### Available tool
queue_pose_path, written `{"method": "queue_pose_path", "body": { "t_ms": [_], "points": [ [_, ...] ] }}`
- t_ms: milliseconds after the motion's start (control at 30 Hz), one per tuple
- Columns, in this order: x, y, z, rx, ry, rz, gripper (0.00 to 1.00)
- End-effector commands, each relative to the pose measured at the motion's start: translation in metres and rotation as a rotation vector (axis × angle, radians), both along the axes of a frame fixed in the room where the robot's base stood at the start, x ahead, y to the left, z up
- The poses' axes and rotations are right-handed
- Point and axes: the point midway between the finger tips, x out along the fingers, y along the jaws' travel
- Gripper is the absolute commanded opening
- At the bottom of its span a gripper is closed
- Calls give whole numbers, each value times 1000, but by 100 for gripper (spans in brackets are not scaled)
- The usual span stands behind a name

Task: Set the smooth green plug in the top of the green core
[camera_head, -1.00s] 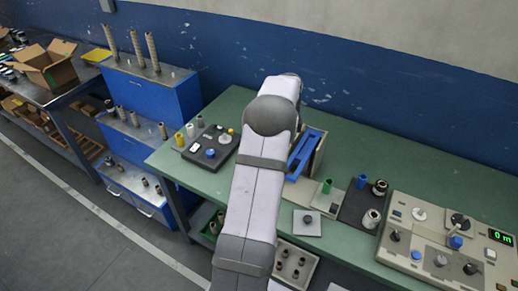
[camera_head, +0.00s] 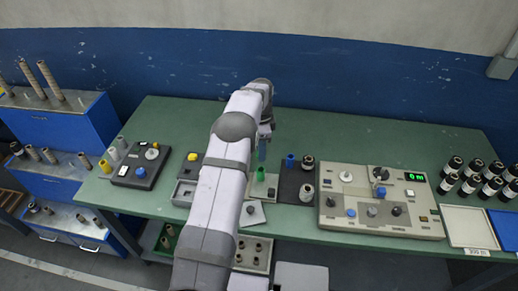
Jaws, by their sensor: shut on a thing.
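The green core (camera_head: 260,174) stands upright near the front edge of the green bench, on a small light stand. My gripper (camera_head: 264,137) is above and slightly behind it in the picture, pointing down at the end of my arm. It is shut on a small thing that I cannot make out. A narrow blue-grey shape shows just under the gripper, above the core; I cannot tell whether it is part of the gripper or behind it. I cannot pick out the smooth green plug, and the core's top is too small to read.
A blue core (camera_head: 290,161) and dark and pale rolls (camera_head: 306,192) stand on a dark mat just right. A beige control panel (camera_head: 380,200) lies farther right. A black panel (camera_head: 140,167) lies left. The back of the bench (camera_head: 350,137) is clear.

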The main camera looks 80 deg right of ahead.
Motion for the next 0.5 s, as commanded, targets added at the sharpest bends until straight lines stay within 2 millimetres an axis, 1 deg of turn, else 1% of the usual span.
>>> {"method": "queue_pose_path", "body": {
  "t_ms": [500],
  "points": [
    [1,0,-39,0,0,0,8]
  ]
}}
